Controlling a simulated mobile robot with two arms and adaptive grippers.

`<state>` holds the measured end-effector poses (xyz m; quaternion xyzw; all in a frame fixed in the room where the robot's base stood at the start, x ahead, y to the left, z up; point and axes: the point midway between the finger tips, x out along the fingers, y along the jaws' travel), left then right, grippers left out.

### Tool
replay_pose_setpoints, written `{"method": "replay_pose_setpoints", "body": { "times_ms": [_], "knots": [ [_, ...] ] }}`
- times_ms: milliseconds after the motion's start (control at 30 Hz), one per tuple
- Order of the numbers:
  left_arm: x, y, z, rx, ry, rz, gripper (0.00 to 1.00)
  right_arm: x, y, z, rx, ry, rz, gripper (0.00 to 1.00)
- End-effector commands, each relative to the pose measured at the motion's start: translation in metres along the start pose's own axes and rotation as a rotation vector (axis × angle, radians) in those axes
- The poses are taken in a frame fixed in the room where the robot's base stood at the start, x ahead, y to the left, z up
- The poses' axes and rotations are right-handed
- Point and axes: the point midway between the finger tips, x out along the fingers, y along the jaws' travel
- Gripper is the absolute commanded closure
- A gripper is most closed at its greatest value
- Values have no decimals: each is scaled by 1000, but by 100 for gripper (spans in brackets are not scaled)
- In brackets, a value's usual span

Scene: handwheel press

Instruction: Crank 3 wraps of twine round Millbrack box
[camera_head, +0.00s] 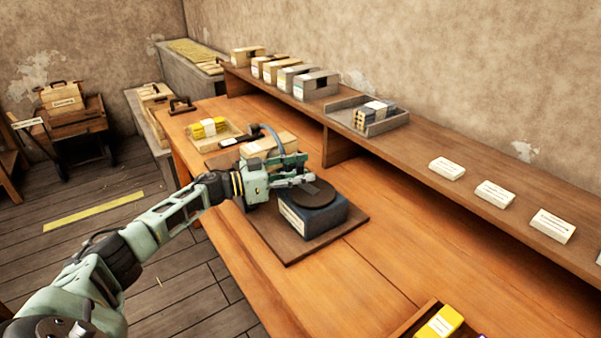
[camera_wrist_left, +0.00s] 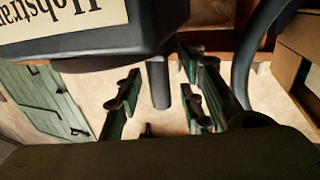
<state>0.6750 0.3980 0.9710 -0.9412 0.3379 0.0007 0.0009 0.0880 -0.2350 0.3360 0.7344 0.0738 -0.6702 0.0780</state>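A blue block with a label and a dark round plate on top (camera_head: 312,218) sits on a dark wooden board on the bench. In the left wrist view its label (camera_wrist_left: 65,18) is upside down and reads "Hobstra…", cut off. My left gripper (camera_head: 297,180) is above the block's back left part. In the left wrist view its fingers (camera_wrist_left: 160,95) are apart, with a dark upright peg (camera_wrist_left: 159,83) showing between them; I cannot tell whether they touch it. A tan box (camera_head: 268,146) stands behind the gripper, partly hidden; its name is unreadable. My right gripper is out of view.
A curved dark arm (camera_head: 272,137) rises by the tan box. A tray of yellow bundles (camera_head: 208,128) lies behind. The shelf holds several boxes (camera_head: 316,85), a grey tray (camera_head: 392,125) and white cards (camera_head: 494,194).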

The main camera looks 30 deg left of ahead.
Motion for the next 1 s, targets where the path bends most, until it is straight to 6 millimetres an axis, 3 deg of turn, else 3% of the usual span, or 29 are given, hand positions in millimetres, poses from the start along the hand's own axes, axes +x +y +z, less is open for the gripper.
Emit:
{"method": "replay_pose_setpoints", "body": {
  "times_ms": [333, 700, 1000],
  "knots": [
    [-9, -1, 0, 0, -1, -2, 64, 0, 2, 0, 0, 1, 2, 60],
    [-83, 0, 2, -1, -6, -2, 64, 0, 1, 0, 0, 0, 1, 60],
    [-117, 0, 0, -1, -1, 0, 64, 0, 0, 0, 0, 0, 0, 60]
  ]
}}
